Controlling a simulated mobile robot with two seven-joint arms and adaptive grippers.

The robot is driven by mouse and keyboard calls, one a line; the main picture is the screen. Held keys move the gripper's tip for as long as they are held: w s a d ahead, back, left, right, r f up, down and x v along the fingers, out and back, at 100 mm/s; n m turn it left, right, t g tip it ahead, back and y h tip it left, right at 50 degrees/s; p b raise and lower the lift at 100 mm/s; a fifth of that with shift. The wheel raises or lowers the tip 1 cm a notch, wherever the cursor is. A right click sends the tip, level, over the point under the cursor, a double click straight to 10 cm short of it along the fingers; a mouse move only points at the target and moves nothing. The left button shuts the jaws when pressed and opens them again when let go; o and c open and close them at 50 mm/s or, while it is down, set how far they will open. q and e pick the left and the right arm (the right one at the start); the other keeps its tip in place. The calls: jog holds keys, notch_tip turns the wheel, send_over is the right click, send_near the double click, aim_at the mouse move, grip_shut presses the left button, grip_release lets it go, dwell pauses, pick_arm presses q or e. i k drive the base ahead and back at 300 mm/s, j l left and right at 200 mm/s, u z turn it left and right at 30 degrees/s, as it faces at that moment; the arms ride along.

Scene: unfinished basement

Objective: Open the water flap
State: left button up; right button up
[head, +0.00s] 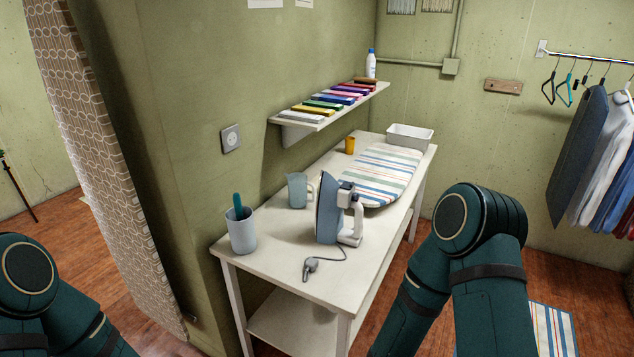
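A blue and white iron (328,209) stands upright on its heel on the white table, its soleplate facing left and its cord and plug (311,265) lying in front of it. The water flap on the iron is too small to make out, so I cannot tell whether it is open or shut. A light blue measuring jug (297,189) stands behind and to the left of the iron. My two arms show at the lower left and lower right, both apart from the iron. Neither gripper shows in the head view.
The white table (290,270) also holds a cup (242,233) with a teal-handled tool, a striped ironing board (376,181), a yellow cup (350,145) and a white bin (409,138). A shelf (318,124) with folded cloths hangs above. Clothes (600,160) hang at right.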

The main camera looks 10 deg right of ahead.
aim_at(347, 185)
jog(key=l+u, duration=0.1)
jog(key=u, duration=0.25)
jog(key=l+u, duration=0.1)
jog(key=u, duration=0.25)
jog(key=l+u, duration=0.15)
jog(key=u, duration=0.2)
jog(key=k+l, duration=0.1)
jog(key=l, duration=1.9)
jog(key=k+l, duration=0.15)
jog(key=l, duration=0.85)
